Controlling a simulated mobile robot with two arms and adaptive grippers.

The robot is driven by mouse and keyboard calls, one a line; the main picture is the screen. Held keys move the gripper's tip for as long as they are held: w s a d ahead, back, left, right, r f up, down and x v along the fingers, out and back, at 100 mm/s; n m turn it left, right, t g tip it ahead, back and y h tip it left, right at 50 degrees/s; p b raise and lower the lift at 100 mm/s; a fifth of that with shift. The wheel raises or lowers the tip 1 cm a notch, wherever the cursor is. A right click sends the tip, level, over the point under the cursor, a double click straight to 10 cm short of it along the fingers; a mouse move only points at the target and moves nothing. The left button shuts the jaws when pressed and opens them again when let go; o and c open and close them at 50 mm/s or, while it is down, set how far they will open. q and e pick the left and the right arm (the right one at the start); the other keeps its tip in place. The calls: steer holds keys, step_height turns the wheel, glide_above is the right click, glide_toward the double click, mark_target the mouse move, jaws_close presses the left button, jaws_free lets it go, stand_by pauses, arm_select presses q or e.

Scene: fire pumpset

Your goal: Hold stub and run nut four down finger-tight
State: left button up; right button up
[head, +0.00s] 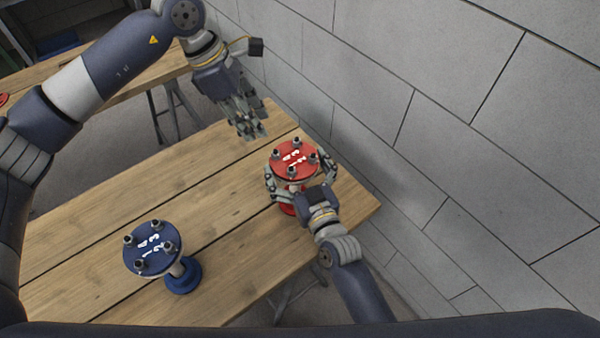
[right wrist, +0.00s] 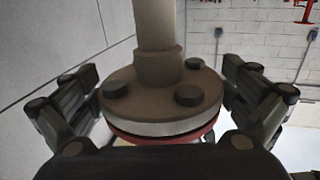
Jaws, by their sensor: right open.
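The red flanged stub (head: 296,162) stands upright near the table's right end. White numbers mark its top, and several studs with dark nuts stand around the rim. My right gripper (head: 300,176) is open, with its fingers on either side of the stub just below the flange. In the right wrist view its fingers flank the grey flange (right wrist: 160,98), pipe neck and red disc edge, with gaps visible on both sides. My left gripper (head: 252,132) hangs above the table, behind and left of the red flange, holding nothing visible. Its fingers look close together; their opening is unclear.
A blue flanged stub (head: 152,248) with white numbers and several studs stands on the wooden table (head: 90,225) at the front left. A grey block wall (head: 450,130) runs close along the right. Another wooden table (head: 120,85) is at the back left. The table's middle is clear.

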steer(key=shift+w, duration=0.1)
steer(key=c, duration=1.5)
steer(key=shift+o, duration=0.2)
